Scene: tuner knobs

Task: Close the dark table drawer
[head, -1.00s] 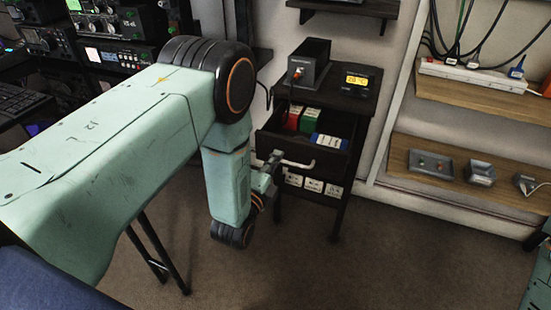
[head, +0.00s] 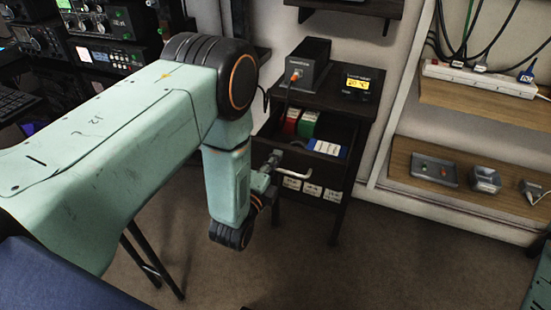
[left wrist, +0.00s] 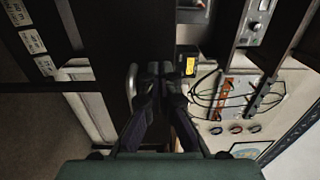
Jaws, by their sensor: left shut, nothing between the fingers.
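The dark table (head: 352,105) stands by the wall in the head view. Its top drawer (head: 336,162) is open, with red, green and blue-and-white boxes inside. A curved silver handle (head: 308,184) is on the drawer front. My left gripper (head: 277,160) is at the left end of this handle, shut and empty; I cannot tell whether it touches. In the left wrist view, its closed fingertips (left wrist: 155,70) are next to the silver handle (left wrist: 132,80) against a dark panel. My right gripper is not in view.
A dark box (head: 308,66) and a small yellow-lit display (head: 357,86) stand on the table top. White boxes (head: 301,186) sit below the drawer. Wooden shelves (head: 470,195) are at right, radio gear (head: 100,30) at left. The carpet (head: 330,275) in front is clear.

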